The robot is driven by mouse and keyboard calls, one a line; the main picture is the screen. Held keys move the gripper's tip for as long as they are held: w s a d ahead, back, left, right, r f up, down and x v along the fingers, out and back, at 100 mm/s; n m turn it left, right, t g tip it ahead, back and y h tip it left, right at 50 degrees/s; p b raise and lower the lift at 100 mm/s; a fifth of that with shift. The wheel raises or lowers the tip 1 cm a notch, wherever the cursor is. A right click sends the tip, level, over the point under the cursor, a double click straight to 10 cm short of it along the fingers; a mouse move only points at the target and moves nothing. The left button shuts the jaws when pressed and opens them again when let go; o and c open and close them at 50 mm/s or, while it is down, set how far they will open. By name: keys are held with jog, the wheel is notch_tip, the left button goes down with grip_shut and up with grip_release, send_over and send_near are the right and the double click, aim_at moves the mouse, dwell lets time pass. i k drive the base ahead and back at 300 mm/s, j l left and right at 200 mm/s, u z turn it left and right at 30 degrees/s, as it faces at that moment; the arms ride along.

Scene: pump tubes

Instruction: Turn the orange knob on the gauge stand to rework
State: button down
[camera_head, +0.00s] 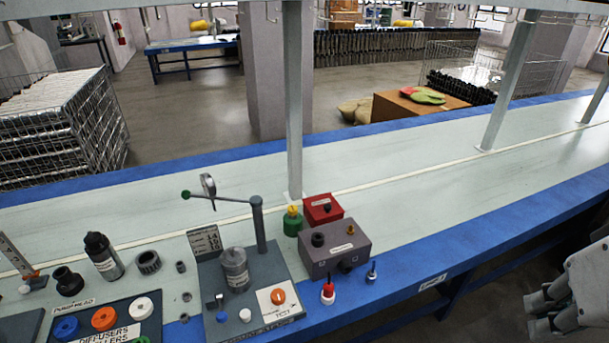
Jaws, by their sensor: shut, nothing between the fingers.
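The orange knob (278,296) sits on a white labelled plate at the front right of the dark grey gauge stand (213,270). The stand has an upright post (259,226), an arm and a dial gauge (208,185) held above a grey cylinder (235,268). My gripper (535,315) is at the lower right, beyond the bench's front edge. It is shut and empty, well to the right of the knob.
Right of the stand are a grey-purple box (335,246), a red box (323,209), a green-yellow part (292,222) and small red and blue tools (328,292). Left are a black bottle (103,256) and a tray of coloured rings (104,318). The bench's right side is clear.

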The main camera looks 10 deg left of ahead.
aim_at(278, 295)
jog(key=u, duration=0.95)
jog(key=j+z, duration=0.3)
jog(key=j, duration=0.3)
